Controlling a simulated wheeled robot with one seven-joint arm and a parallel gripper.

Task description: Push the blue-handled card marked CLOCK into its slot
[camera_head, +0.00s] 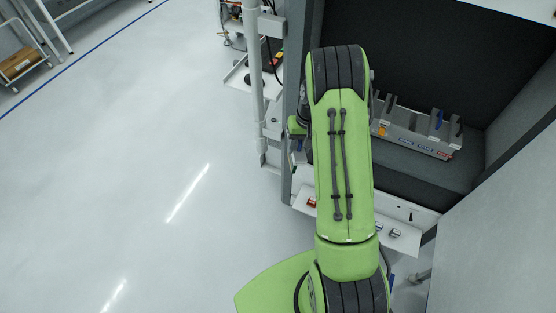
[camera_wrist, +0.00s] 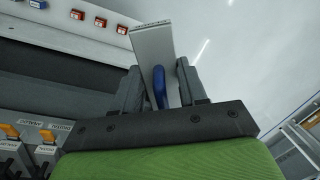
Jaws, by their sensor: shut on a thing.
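A flat pale grey card (camera_wrist: 153,42) with a blue handle (camera_wrist: 160,86) is between the fingers of my gripper (camera_wrist: 159,70) in the wrist view. My gripper is shut on the handle, and the card sticks out beyond the fingertips. No CLOCK marking can be read on it. In the head view my green arm hides most of the gripper. The grey card rack (camera_head: 408,138) stands in the dark bay to the right of the arm, with several handled cards in it. The held card is apart from the rack. The slot for it cannot be made out.
Orange-handled cards (camera_wrist: 47,136) with labels such as ANALOG and DIGITAL show at lower left in the wrist view. A white shelf (camera_head: 402,238) with small red and grey pieces runs along the bay's front. A white post (camera_head: 254,80) stands left of the bay. Open floor lies left.

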